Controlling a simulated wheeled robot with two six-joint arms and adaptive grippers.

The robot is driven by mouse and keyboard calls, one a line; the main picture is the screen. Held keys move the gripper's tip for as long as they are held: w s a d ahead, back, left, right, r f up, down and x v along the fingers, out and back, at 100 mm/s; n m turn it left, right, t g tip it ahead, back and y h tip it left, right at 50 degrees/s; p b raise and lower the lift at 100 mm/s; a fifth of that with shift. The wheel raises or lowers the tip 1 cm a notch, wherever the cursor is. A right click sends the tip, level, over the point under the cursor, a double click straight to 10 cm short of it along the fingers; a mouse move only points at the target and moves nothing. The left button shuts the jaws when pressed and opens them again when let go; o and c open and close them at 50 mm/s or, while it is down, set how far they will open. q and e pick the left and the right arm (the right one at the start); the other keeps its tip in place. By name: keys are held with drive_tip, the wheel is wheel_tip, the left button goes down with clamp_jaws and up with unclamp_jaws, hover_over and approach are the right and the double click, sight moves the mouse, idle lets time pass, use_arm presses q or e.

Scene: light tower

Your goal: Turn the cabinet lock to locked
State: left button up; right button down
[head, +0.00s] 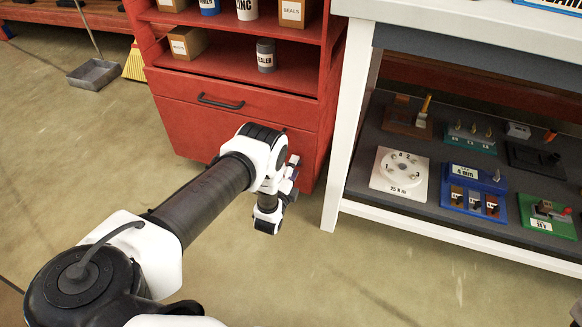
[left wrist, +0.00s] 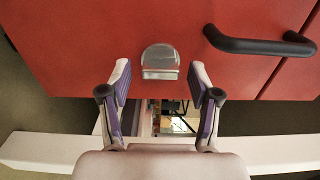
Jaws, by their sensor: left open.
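The cabinet (head: 190,118) is red, with open shelves above a closed front that has a black bar handle (head: 220,103). In the left wrist view a small silver lock (left wrist: 160,58) sits on the red front, with a rounded plate and a flat grip lying across the picture. My left gripper (head: 292,178) is in front of the cabinet's lower right part, and its arm hides the lock in the head view. In the left wrist view its two fingers (left wrist: 160,72) are open, one on each side of the lock, with nothing between them; contact is not visible.
The black handle (left wrist: 260,43) is to the right of the lock in the left wrist view. A white-legged bench (head: 345,125) stands close to the right of my left gripper, with several devices on its lower shelf. A dustpan (head: 95,74) lies at left; the floor in front is clear.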

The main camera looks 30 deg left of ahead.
use_arm(q)
drive_tip(key=v, duration=1.1)
drive_tip(key=shift+s, duration=0.4)
